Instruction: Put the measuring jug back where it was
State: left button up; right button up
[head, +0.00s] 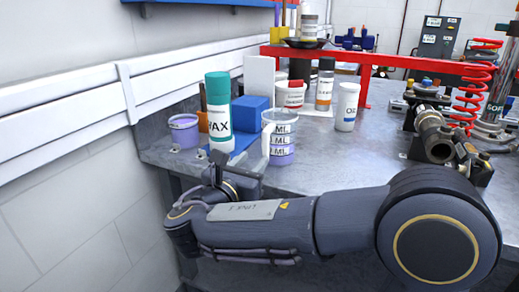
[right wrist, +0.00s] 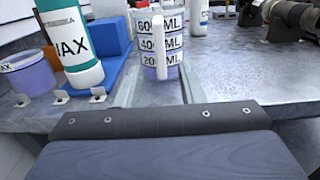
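The measuring jug (head: 281,137) is a clear upright cup with ML markings and purple liquid in its lower part. It stands on the grey bench near the front edge, right of the blue tray. In the right wrist view the jug (right wrist: 172,44) is straight ahead, its pale handle facing me. My right gripper (head: 229,167) is at the bench edge, in front and to the left of the jug in the head view. Its two fingers (right wrist: 160,84) are apart, either side of the handle's line, with nothing visibly clamped. Contact with the jug cannot be told. My left gripper is out of view.
A WAX bottle (head: 218,112) with a teal cap and a blue block (head: 249,113) stand at the blue tray (head: 243,141). A purple tub (head: 184,131) is at far left. A white OZ bottle (head: 347,106) stands behind right. Bench space right of the jug is clear.

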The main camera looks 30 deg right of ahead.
jog(key=v, duration=0.6)
jog(key=s+d+f+m+g+y, duration=0.7)
jog(key=s+d+f+m+g, duration=0.35)
jog(key=f, duration=0.45)
jog(key=s+a+f+m+t+y, duration=0.3)
jog(key=s+a+m+y, duration=0.4)
jog(key=m, duration=1)
jog(key=s+t+y+p, duration=0.1)
jog(key=s+y, duration=0.2)
jog(key=shift+s+a+y, duration=0.25)
jog(key=shift+a+y, duration=0.05)
jog(key=shift+a, duration=0.05)
jog(key=shift+r, duration=0.1)
